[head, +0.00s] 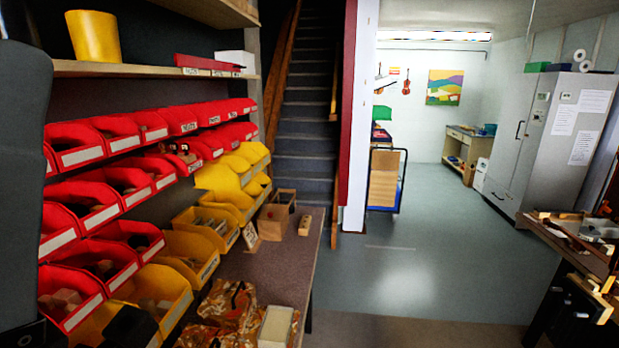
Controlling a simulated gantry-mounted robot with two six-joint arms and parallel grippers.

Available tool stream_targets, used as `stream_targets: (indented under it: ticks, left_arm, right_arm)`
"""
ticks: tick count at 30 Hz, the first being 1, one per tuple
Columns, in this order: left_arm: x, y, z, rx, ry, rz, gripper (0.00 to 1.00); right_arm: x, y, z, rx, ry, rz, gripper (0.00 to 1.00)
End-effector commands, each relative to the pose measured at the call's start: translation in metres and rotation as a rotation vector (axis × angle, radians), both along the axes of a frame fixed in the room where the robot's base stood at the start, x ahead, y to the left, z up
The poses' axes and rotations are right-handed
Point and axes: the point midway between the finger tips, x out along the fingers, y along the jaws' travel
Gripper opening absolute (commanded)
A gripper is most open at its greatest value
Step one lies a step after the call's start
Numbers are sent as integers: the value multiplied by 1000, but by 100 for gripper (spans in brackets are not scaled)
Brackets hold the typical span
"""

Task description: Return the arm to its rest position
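A dark grey link of my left arm (22,180) stands along the left edge of the head view, close to the camera and in front of the bins. A small black part (130,328) shows low at the left, in front of a yellow bin. It may belong to my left gripper, but most of it is cut off by the bottom edge. I cannot tell whether that gripper is open or shut, or whether it holds anything. My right arm and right gripper are not in view.
Red bins (120,208) and yellow bins (187,245) fill the rack close to my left arm. A bench top (285,255) holds a patterned cloth (228,302) and small boxes. Another bench (570,240) stands at the right. The floor (430,270) between is clear.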

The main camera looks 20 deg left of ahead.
Motion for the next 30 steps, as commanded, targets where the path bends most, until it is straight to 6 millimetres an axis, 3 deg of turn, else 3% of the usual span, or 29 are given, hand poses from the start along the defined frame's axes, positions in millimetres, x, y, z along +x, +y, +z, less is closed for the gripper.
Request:
stream_targets:
  ticks: [2,5,7,14,24,27,30]
  left_arm:
    - [14,4,-12,14,130,65,60]
    - [53,10,-40,19,353,116,60]
    - [60,9,-7,20,391,105,60]
    - [60,9,84,21,390,103,60]
    - [61,8,250,22,390,102,60]
    - [61,8,293,22,390,102,60]
    - [61,8,322,22,390,102,60]
  right_arm:
    - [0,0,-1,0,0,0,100]
    - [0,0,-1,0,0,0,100]
    - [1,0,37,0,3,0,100]
    - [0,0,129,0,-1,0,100]
    - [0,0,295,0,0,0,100]
    - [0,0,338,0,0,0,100]
    - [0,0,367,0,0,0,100]
